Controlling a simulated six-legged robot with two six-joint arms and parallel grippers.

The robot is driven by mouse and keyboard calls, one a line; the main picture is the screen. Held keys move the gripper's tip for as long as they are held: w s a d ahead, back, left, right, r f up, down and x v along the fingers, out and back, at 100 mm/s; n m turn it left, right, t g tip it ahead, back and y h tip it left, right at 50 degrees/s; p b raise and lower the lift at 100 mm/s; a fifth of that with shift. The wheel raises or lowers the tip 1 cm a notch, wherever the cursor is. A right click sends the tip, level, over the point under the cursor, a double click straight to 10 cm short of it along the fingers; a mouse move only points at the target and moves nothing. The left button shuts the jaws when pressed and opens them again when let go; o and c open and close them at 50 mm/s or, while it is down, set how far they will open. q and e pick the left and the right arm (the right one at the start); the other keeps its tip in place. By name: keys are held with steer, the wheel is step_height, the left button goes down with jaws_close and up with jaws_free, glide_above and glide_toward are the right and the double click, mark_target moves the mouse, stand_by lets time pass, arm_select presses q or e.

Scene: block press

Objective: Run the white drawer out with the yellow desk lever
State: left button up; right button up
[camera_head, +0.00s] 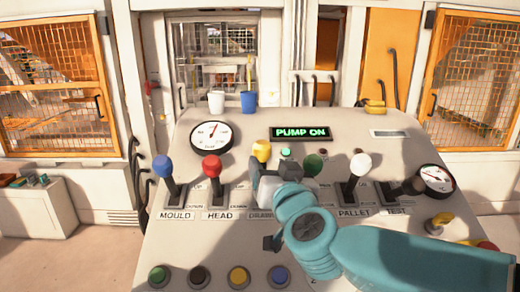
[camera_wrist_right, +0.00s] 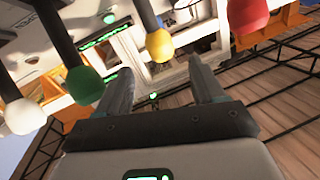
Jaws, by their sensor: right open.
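The yellow lever knob (camera_head: 261,151) stands in the desk's row of levers, above the partly covered "DRAW..." label. My right gripper (camera_head: 272,172) is just on the near side of it and hides its shaft. In the right wrist view the yellow knob (camera_wrist_right: 160,45) shows between and beyond the two spread fingers of the right gripper (camera_wrist_right: 160,78). The jaws are open with nothing between them. I cannot tell how far the knob is from the fingertips. I cannot make out the white drawer for certain. My left gripper is not in view.
A red lever (camera_head: 212,166) and blue lever (camera_head: 163,167) stand left of the yellow one. A green lever (camera_head: 313,164) and white lever (camera_head: 360,165) stand right. Several coloured buttons line the front edge. A display (camera_head: 300,133) reads "PUMP ON". Two cups stand at the back.

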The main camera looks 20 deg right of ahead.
mark_target(264, 154)
steer(key=w, duration=0.2)
steer(key=w+p, duration=0.1)
steer(key=w, duration=0.5)
steer(key=shift+w+d, duration=0.2)
steer(key=shift+d, duration=0.1)
steer(key=shift+w, duration=0.5)
steer(key=shift+s, duration=0.1)
steer(key=shift+c, duration=0.3)
